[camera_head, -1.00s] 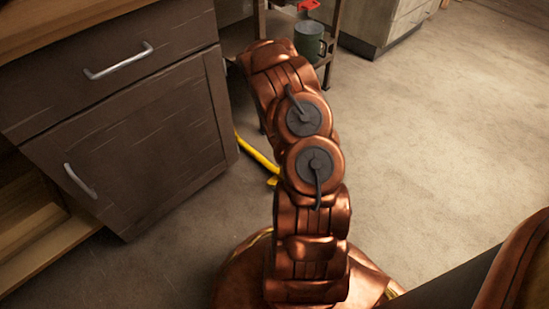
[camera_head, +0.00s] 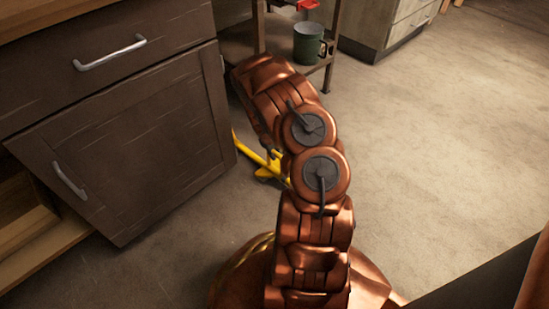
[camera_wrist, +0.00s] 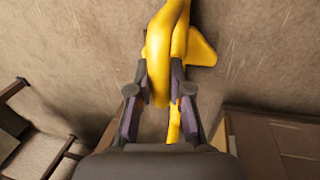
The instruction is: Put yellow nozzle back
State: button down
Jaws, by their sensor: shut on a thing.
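The yellow nozzle (camera_wrist: 160,62) is in the wrist view, at the top middle, between the two fingers of my gripper (camera_wrist: 160,92). The fingers are shut on it from both sides. A wider flared yellow part (camera_wrist: 202,50) sticks out to the right. In the head view, part of the yellow nozzle (camera_head: 268,170) shows to the left of my copper arm, above the floor. My gripper is hidden behind the arm in the head view. The nozzle's resting place cannot be made out.
A dark wooden cabinet (camera_head: 135,150) stands at the left. A light cabinet (camera_head: 388,28) is further back. The floor (camera_head: 440,140) at the right is clear.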

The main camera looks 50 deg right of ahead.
jog(key=shift+a+b+x, duration=0.25)
jog(key=shift+b+x, duration=0.05)
jog(key=shift+x, duration=0.65)
jog(key=shift+f, duration=0.1)
jog(key=shift+f, duration=0.15)
jog(key=c, duration=1.1)
grip_release()
